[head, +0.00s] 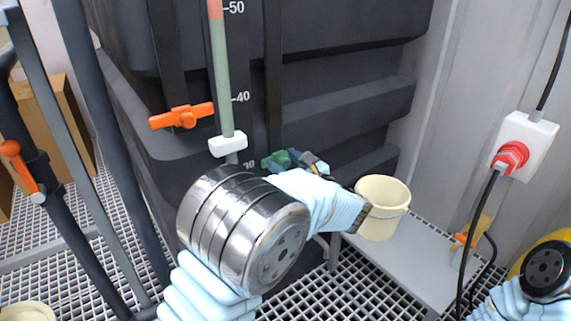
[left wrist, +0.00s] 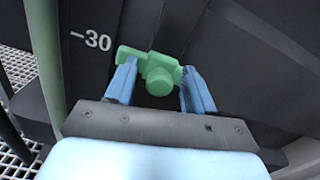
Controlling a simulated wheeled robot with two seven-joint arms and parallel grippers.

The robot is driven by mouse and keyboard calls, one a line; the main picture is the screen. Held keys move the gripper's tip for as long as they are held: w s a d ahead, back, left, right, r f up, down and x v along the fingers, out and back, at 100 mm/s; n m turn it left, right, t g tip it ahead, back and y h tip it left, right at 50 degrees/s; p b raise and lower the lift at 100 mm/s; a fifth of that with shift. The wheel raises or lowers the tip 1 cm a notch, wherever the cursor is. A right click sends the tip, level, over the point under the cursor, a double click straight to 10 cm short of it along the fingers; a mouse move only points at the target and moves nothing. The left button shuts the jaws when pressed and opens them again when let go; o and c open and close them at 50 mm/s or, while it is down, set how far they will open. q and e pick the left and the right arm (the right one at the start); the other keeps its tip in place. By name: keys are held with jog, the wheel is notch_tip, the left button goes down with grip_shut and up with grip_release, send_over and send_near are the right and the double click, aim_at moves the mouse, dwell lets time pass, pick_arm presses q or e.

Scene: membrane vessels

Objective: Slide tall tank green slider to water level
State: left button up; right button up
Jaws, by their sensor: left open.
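The tall dark tank (head: 340,60) carries a scale marked 50, 40 and 30. Beside the marks runs a sight tube (head: 222,85), pale green below and orange-red above, changing colour just under 50. The green slider (head: 276,161), with a round hub, sits low on the dark strip right of the tube, near 30. In the left wrist view the green slider (left wrist: 160,78) lies between the two blue fingers of my left gripper (left wrist: 160,88). That gripper is open; whether the fingers touch the slider is unclear. In the head view its wrist partly hides it (head: 305,161). My right gripper is out of view.
An orange slider (head: 182,116) sits on the left strip. A white block (head: 228,145) is on the tube. A cream bucket (head: 382,205) stands on a grey bench (head: 415,260) at right. A red plug (head: 510,157) with a cable is on the wall. Dark pipes stand left.

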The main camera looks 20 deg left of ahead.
aim_at(274, 5)
pick_arm(q)
jog(key=shift+c, duration=0.3)
grip_shut()
notch_tip(274, 5, up, 8)
jog(key=p, duration=0.7)
jog(key=shift+r, duration=0.1)
notch_tip(274, 5, up, 12)
jog(key=p, duration=0.9)
notch_tip(274, 5, up, 14)
jog(key=shift+f+p, duration=0.1)
jog(key=shift+p, duration=0.75)
jog(key=shift+o, duration=0.3)
grip_release()
